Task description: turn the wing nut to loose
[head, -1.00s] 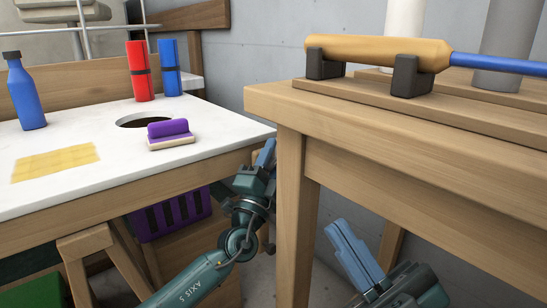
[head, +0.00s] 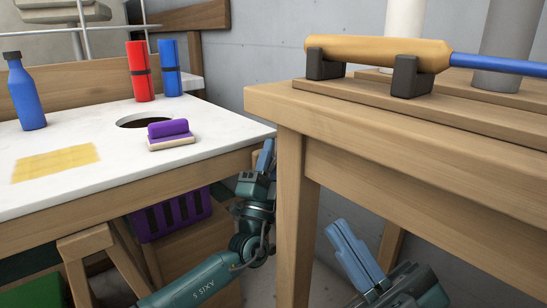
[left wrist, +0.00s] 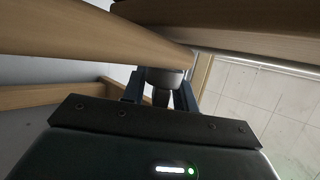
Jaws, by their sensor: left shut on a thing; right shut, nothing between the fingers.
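My left gripper (head: 265,156) is low in the gap between the white-topped bench and the wooden table, partly hidden in the head view. In the left wrist view, its two dark fingers (left wrist: 160,96) close on a grey, rounded part beneath wooden beams. This part seems to be the wing nut (left wrist: 164,77); its wings cannot be made out clearly, and it does not show in the head view. My right gripper (head: 349,248), with blue fingers together, is shut and empty below the wooden table.
The wooden table (head: 289,190) holds a tan-and-blue tool (head: 375,49) on dark rests. The white bench top (head: 60,130) carries a blue bottle (head: 25,92), a red roll (head: 139,72), a blue roll (head: 169,68) and a purple brush (head: 169,130). A purple crate (head: 172,215) stands below.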

